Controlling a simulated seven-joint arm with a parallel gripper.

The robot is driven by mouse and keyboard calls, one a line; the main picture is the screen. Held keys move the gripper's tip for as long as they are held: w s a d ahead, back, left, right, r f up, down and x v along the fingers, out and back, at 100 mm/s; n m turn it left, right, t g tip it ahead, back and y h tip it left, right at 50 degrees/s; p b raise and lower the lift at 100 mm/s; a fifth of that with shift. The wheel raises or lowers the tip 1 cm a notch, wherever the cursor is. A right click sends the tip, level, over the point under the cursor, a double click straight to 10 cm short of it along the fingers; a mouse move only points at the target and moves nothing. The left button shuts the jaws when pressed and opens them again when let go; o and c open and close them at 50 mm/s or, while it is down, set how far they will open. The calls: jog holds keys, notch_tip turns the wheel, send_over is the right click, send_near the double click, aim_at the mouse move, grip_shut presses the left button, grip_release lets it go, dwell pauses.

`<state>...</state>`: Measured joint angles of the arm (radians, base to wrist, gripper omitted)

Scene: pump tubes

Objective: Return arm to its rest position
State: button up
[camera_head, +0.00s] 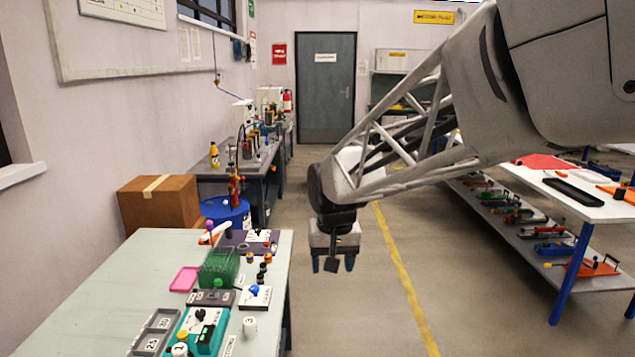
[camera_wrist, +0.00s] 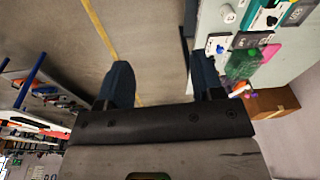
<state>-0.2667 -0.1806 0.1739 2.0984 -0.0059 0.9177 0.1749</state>
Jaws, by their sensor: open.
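My gripper (camera_head: 333,265) hangs over the bare floor, just right of the near table's right edge in the head view. Its fingers point down and are spread apart. In the wrist view the two dark fingers of my gripper (camera_wrist: 160,85) are apart with only floor between them. A teal pump device (camera_head: 204,335) sits on the near table (camera_head: 95,275). A green tube rack (camera_head: 219,268) stands farther back on the same table. It also shows in the wrist view (camera_wrist: 241,66).
Grey trays (camera_head: 155,335), a pink dish (camera_head: 185,279) and small bottles crowd the table's right side. A cardboard box (camera_head: 158,203) and a blue drum (camera_head: 226,212) stand behind it. A white shelf table (camera_head: 585,203) is at the right. The floor between is clear.

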jog(key=s+d, duration=0.7)
jog(key=s, duration=0.6)
jog(key=s+d+f+m+t, duration=0.1)
jog(key=s+d, duration=0.7)
jog(key=s, duration=0.5)
jog(key=shift+d+h, duration=0.25)
jog(key=shift+h, duration=0.05)
